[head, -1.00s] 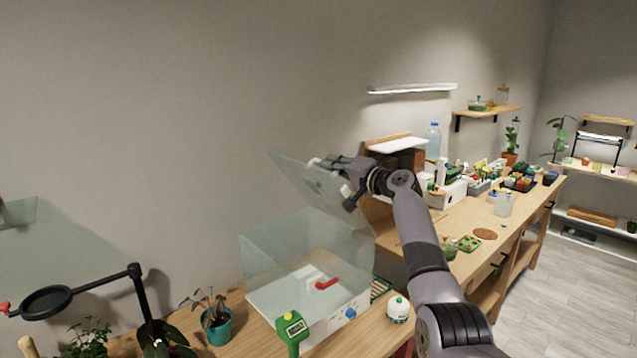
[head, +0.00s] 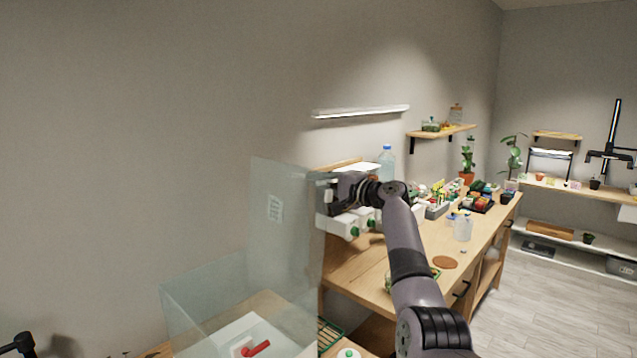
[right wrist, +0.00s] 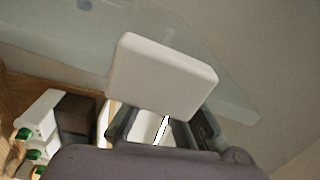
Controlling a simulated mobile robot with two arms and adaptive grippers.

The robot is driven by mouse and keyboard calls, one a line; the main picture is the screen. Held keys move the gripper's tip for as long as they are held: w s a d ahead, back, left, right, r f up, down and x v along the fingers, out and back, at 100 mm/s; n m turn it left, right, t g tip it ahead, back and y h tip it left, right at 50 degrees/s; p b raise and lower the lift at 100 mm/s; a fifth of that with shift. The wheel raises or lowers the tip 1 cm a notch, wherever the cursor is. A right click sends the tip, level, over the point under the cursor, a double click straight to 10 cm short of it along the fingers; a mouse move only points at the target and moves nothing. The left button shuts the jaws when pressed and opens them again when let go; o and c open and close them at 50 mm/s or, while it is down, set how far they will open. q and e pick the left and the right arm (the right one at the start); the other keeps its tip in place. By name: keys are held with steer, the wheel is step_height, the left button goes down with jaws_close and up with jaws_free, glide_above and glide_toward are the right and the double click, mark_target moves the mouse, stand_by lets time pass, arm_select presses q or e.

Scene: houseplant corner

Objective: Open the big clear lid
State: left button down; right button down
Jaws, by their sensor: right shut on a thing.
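The big clear lid (head: 285,190) stands raised, close to upright, above the back of the clear-walled box (head: 195,300) in the head view. It carries a small pale label. My right gripper (head: 333,190) is at the lid's upper right edge, shut on its white handle. In the right wrist view the white handle (right wrist: 162,77) shows as a block at the fingers (right wrist: 160,128), with the clear panel behind it. A red item (head: 256,348) lies inside the box. The box's lower front is cut off by the frame.
The wooden bench (head: 365,268) runs back to the right, with white boxes with green knobs (head: 345,224), a blue-capped bottle (head: 387,162) and a clear jug (head: 463,228). The floor at right is clear.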

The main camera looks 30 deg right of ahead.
arm_select(q)
steer(key=shift+d+f, duration=0.2)
steer(key=shift+d, duration=0.15)
arm_select(e)
steer(key=shift+w+d, duration=0.1)
steer(key=shift+d, duration=0.3)
arm_select(q)
steer(key=shift+a, duration=0.2)
arm_select(e)
steer(key=c, duration=1.7)
jaws_free()
steer(key=shift+f, duration=0.1)
arm_select(q)
steer(key=shift+d, duration=0.1)
arm_select(e)
steer(key=v, duration=1.2)
arm_select(q)
steer(key=shift+d, duration=0.1)
